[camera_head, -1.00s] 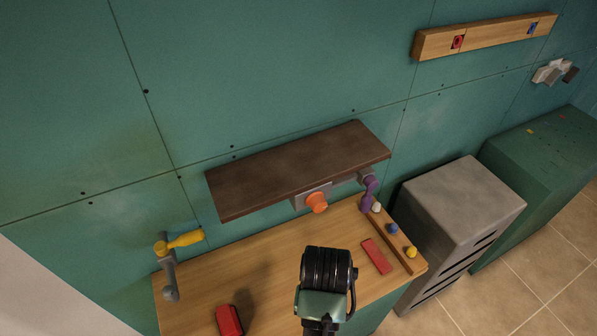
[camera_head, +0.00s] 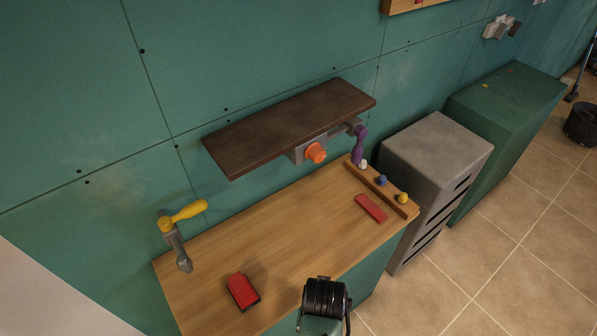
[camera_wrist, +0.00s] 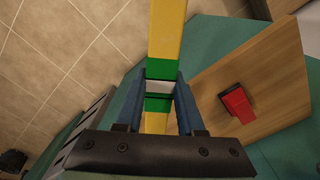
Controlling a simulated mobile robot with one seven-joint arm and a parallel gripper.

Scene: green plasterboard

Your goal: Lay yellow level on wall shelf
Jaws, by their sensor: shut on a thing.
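The yellow level (camera_wrist: 167,30) is a long yellow bar with green bands and a pale middle part. In the wrist view it runs from the top edge down between the blue fingers of my gripper (camera_wrist: 161,90), which is shut on it. Its lower end is hidden behind the gripper body. The level and the gripper do not show in the head view. The wall shelf (camera_head: 290,125) is a bare dark brown board on the green wall, above the workbench.
The wooden workbench top (camera_head: 290,235) carries a red-and-black block (camera_head: 242,291), a flat red piece (camera_head: 370,208) and a rack with coloured knobs (camera_head: 392,190). A yellow-handled crank (camera_head: 185,216) is at left, an orange knob (camera_head: 316,153) under the shelf. A grey cabinet (camera_head: 437,150) stands right.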

